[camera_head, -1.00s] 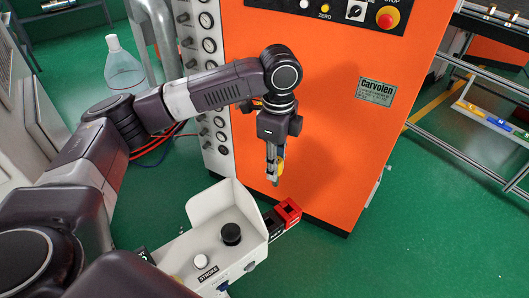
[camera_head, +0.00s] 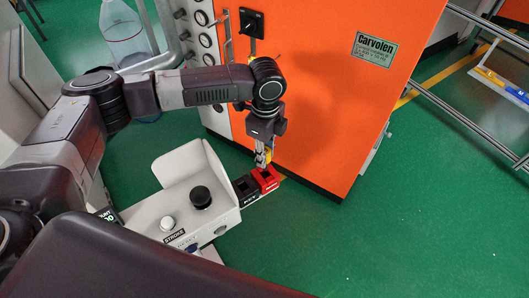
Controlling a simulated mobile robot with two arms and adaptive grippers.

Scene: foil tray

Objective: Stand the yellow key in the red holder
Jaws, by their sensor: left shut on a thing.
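My left gripper (camera_head: 262,160) points down and is shut on the yellow key (camera_head: 268,154). Only a small yellow part of the key shows beside the fingers; the rest is hidden by them. The red holder (camera_head: 268,181) is a small block with a dark opening, at the end of a white control box. The fingertips are right at the top of the red holder in the picture. I cannot tell whether the key's lower end is inside the opening or just above it. My right gripper is not in view.
A black holder (camera_head: 246,190) sits directly left of the red one. The white box (camera_head: 180,195) carries a black knob (camera_head: 200,197) and a white button (camera_head: 167,223). An orange cabinet (camera_head: 330,110) stands close behind the gripper. Green floor (camera_head: 400,220) is clear at right.

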